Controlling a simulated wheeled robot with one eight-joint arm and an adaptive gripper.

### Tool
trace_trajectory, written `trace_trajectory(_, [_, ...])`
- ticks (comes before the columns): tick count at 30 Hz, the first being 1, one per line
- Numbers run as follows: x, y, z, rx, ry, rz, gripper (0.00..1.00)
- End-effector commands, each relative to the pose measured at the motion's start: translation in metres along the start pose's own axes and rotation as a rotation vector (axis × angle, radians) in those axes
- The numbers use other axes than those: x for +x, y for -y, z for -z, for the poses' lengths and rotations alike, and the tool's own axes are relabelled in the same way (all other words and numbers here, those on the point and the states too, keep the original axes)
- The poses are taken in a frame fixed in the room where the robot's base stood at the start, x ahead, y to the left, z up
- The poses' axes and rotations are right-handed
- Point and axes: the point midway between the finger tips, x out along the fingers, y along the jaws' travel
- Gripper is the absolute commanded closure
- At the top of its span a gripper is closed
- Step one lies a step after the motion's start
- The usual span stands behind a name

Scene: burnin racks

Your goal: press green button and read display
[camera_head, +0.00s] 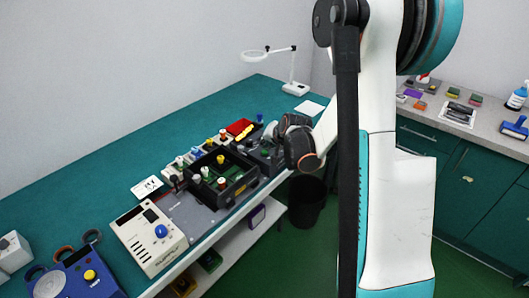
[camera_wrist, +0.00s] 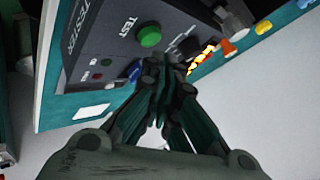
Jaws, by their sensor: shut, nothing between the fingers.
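The green button (camera_wrist: 149,37) is a round dome on the dark grey tester panel (camera_wrist: 110,38) in the wrist view, beside the word TEST. My gripper (camera_wrist: 165,66) is shut and empty, with its fingertips below the green button in the picture. I see a gap in the picture between tips and button; whether they touch the panel I cannot tell. I cannot make out a readable display in either view.
Near the fingertips are a blue part (camera_wrist: 134,71) and a dark knob (camera_wrist: 188,47). A black tray (camera_head: 238,188) with coloured-topped parts stands beside the tester. A cream box with a blue button (camera_head: 161,231) is nearer. A dark bin (camera_head: 307,201) stands on the floor.

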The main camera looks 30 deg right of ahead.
Motion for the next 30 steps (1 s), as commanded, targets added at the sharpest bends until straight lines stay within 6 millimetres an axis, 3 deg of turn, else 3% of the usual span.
trace_trajectory(30, [0.0079, -0.0059, -0.0059, 0.000, 0.000, 0.000, 1.00])
